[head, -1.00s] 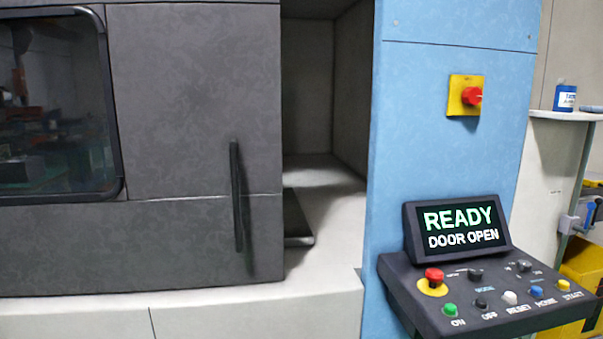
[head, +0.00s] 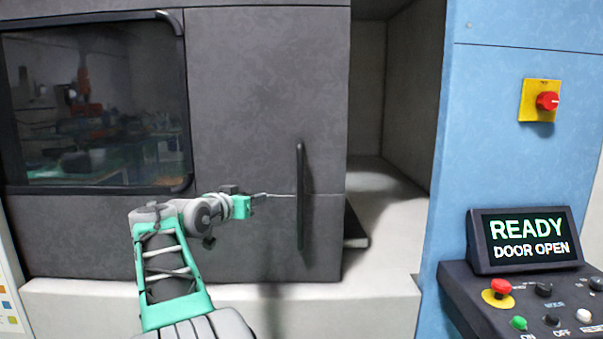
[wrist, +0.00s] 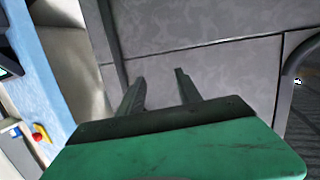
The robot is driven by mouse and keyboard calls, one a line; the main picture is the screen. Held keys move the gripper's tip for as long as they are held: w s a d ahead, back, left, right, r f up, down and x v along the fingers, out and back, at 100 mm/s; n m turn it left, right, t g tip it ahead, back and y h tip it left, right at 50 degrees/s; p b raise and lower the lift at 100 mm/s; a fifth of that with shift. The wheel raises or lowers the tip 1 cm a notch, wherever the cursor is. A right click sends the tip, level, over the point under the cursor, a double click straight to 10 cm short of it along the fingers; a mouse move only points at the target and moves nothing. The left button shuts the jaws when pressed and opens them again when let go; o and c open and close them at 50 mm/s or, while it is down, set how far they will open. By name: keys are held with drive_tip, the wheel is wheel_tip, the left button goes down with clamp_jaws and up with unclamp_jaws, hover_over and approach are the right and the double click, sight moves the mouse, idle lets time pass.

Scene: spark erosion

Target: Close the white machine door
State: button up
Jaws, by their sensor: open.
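The sliding machine door (head: 265,90) is dark grey, not white, in the head view. It stands partly open, with a gap (head: 385,200) between its right edge and the blue frame. A black vertical bar handle (head: 300,195) is near that edge. My gripper (head: 272,195) points right toward the middle of the handle from its left side. In the wrist view my gripper (wrist: 160,82) is open, with nothing between its fingers. The door face (wrist: 220,60) lies beyond them. Whether the fingertips touch the handle is unclear.
The control panel (head: 545,310) at the right has several buttons and a screen (head: 526,240) reading "READY DOOR OPEN". A red and yellow switch (head: 540,101) is on the blue frame (head: 485,140). A light grey ledge (head: 330,310) runs below the door.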

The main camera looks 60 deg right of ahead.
sight(298, 173)
drive_tip(key=s+d+r+m+g, duration=0.1)
drive_tip(key=s+d, duration=0.1)
drive_tip(key=s+d+r+m+g+h, duration=0.1)
drive_tip(key=s+d+r, duration=0.1)
drive_tip(key=s, duration=0.1)
drive_tip(key=s+d+r+m+g+h, duration=0.1)
drive_tip(key=s+d+r+g, duration=0.1)
drive_tip(key=shift+s+d, duration=0.25)
drive_tip(key=shift+d, duration=0.05)
drive_tip(key=d+p, duration=0.1)
drive_tip(key=d, duration=0.1)
drive_tip(key=d+p, duration=0.1)
drive_tip(key=d, duration=0.1)
drive_tip(key=d+p, duration=0.1)
drive_tip(key=d, duration=0.1)
drive_tip(key=shift+s+d+f, duration=0.15)
drive_tip(key=shift+s+d, duration=0.15)
drive_tip(key=shift+d, duration=0.1)
drive_tip(key=shift+c, duration=0.4)
clamp_jaws()
